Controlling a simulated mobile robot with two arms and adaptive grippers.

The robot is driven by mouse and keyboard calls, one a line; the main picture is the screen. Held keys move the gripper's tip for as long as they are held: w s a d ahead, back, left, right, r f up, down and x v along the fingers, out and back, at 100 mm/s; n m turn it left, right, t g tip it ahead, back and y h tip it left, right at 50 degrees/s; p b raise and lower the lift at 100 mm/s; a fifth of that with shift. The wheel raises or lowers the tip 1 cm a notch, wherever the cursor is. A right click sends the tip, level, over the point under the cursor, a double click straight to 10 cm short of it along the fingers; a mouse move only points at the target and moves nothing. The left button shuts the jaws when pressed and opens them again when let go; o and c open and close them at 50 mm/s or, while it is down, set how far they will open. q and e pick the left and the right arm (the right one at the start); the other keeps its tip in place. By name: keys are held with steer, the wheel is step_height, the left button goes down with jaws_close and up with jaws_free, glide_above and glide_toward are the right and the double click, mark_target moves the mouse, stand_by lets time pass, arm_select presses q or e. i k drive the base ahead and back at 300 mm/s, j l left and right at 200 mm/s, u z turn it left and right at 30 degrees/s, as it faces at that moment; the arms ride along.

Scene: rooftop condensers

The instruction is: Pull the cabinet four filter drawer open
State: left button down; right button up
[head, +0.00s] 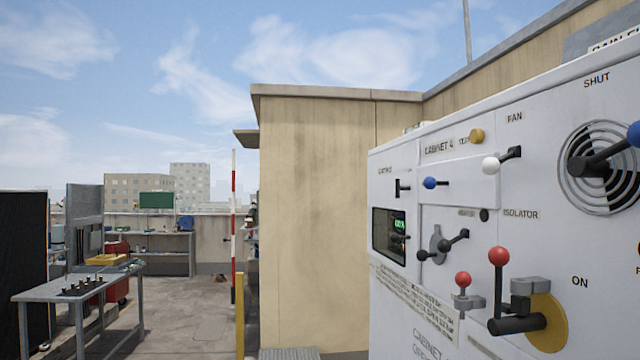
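The white cabinet (392,325) fills the right of the head view, its front seen at a slant. A rectangular panel (465,190) high on its front sits under a label reading "CABINET 4" with more lettering I cannot read clearly; it looks like the filter drawer front. It appears about flush with the cabinet face. A blue-ended handle (430,183) is at its left and a white-ended handle (490,164) at its right; I cannot tell which of these belongs to the drawer. Neither of my grippers is in view.
Red-knobbed levers (498,257) (462,279), a dark lever (443,246) and a small display (389,236) stick out or sit lower on the front. A round grille (600,140) is at right. A wall (315,220) stands behind; a workbench (75,289) is at left, with open floor between.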

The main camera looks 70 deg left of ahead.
mark_target(463, 182)
steer(key=u, duration=1.5)
